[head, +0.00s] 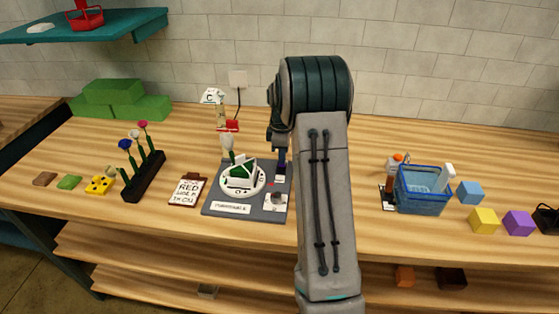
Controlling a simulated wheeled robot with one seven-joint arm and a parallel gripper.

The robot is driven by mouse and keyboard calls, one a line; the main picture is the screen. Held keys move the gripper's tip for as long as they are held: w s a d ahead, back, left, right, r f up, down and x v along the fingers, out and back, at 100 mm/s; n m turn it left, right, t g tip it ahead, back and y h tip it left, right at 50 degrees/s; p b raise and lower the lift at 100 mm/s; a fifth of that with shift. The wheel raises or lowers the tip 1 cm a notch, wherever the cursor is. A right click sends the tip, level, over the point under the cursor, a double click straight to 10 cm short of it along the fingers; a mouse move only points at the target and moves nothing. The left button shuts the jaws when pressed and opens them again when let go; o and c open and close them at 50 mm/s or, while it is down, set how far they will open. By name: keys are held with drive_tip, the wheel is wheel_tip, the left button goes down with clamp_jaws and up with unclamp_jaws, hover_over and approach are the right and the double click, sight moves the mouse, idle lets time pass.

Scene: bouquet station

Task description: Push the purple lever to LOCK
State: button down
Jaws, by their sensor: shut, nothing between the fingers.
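The purple lever (281,163) stands upright at the back right of a grey station board (215,203) on the table. Only a small purple part of it shows. My gripper (279,149) is shut and empty, pointing down right at the top of the lever. I cannot tell whether it touches it. A white label plate is below the lever; its words, including any LOCK mark, are too small to read. My arm hides the area just right of the lever.
A white round dial with a green-and-white block (240,174) fills the board's middle. A clipboard (188,189) and a flower rack (145,177) stand left. A blue basket (422,203) and coloured cubes are right. A small lamp-like stand (221,118) is behind.

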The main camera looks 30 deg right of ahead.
drive_tip(key=shift+w+d+r, duration=0.15)
drive_tip(key=shift+r, duration=0.2)
drive_tip(key=shift+a+r+p, duration=0.2)
drive_tip(key=shift+r+p, duration=1)
drive_tip(key=shift+r, duration=0.3)
wheel_tip(320, 180, up, 2)
drive_tip(key=shift+r+p, duration=0.2)
drive_tip(key=shift+p, duration=0.55)
